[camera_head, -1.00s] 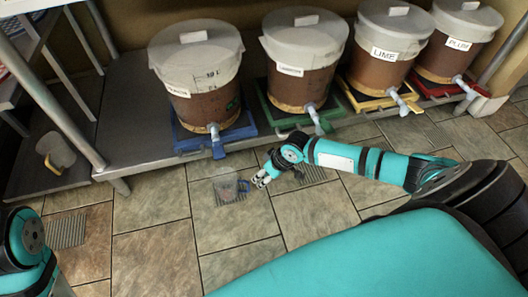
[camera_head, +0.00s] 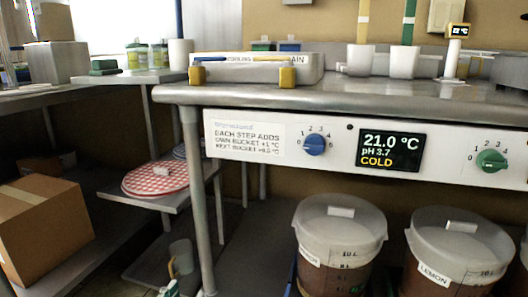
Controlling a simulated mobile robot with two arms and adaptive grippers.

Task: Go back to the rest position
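Only a small teal and white piece of my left gripper (camera_head: 169,288) shows at the bottom edge, below the clear jug with a tan handle (camera_head: 181,258). Its fingers cannot be made out, so I cannot tell whether it is open or shut. My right gripper is out of view. Two lidded buckets stand under the steel counter: one (camera_head: 338,240) near the middle and one labelled LEMON (camera_head: 458,250) at the right.
The steel counter (camera_head: 345,95) carries a white tray (camera_head: 255,68) and white cups. Its front panel reads 21.0 °C, pH 3.7, COLD (camera_head: 390,150), between a blue knob (camera_head: 314,144) and a green knob (camera_head: 491,160). A cardboard box (camera_head: 42,228) stands left.

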